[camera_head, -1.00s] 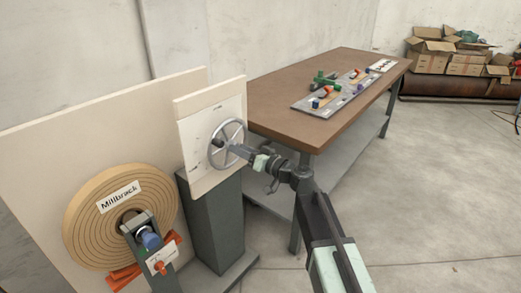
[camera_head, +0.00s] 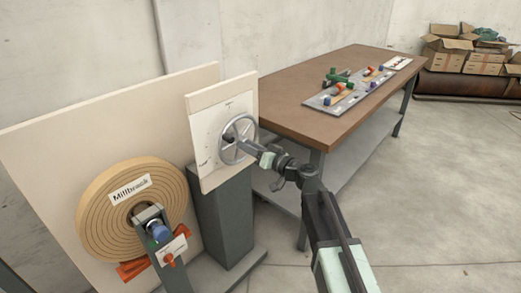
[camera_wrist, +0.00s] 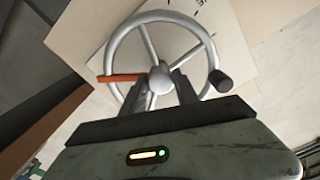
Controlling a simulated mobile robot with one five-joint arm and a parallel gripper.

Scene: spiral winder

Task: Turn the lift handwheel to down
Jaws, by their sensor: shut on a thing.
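The grey lift handwheel (camera_head: 238,137) is mounted on a pale panel (camera_head: 208,150) on a dark post. In the wrist view the handwheel (camera_wrist: 160,78) shows a round rim, several spokes, a dark crank knob at the right of the rim and an orange pointer towards the left. My gripper (camera_head: 251,149) reaches the wheel from the front right. In the wrist view my gripper (camera_wrist: 161,93) has one finger on each side of the hub, shut on it. The fingers hide the lower spokes. The panel's lettering is too small to read.
A brown-topped table (camera_head: 290,90) with a tray of coloured parts stands close behind the wheel, to the right.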

